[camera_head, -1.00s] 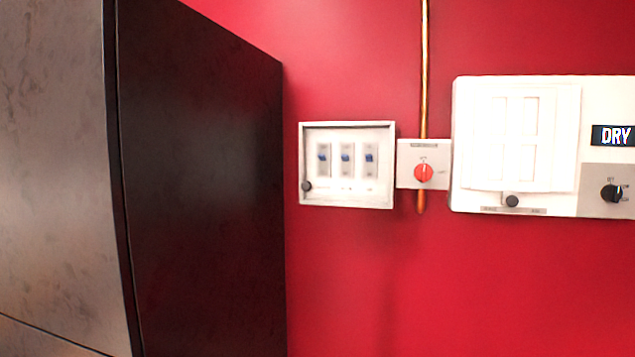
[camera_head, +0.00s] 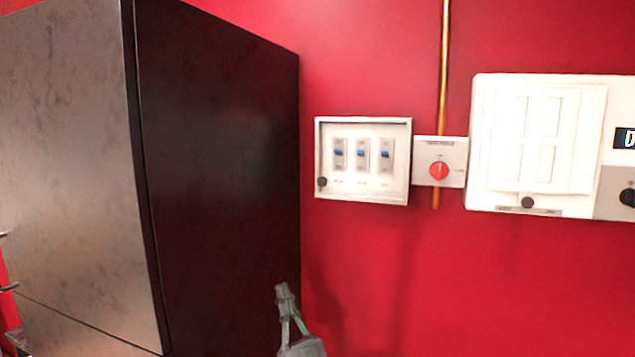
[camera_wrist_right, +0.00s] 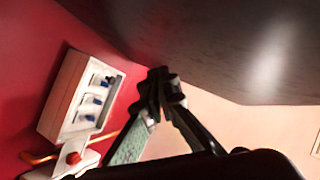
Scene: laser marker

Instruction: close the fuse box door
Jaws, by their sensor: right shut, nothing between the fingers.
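The fuse box (camera_head: 362,195) is a white-framed box on the red wall, with several blue-levered switches inside and a dark knob (camera_head: 322,182) at its lower left. Its front looks clear; I cannot tell how far the door stands from the frame. The fuse box also shows tilted at the left of the right wrist view (camera_wrist_right: 62,92). My right gripper (camera_head: 283,291) is at the bottom of the head view, below and left of the fuse box and apart from it. Its fingers are shut and empty, and they show in the wrist view (camera_wrist_right: 160,80). My left gripper is out of view.
A tall dark cabinet (camera_head: 220,170) stands close left of the fuse box. A small box with a red rotary switch (camera_head: 438,170) adjoins it on the right, on a copper pipe (camera_head: 445,60). A larger white panel (camera_head: 485,205) is farther right. The wall below is clear.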

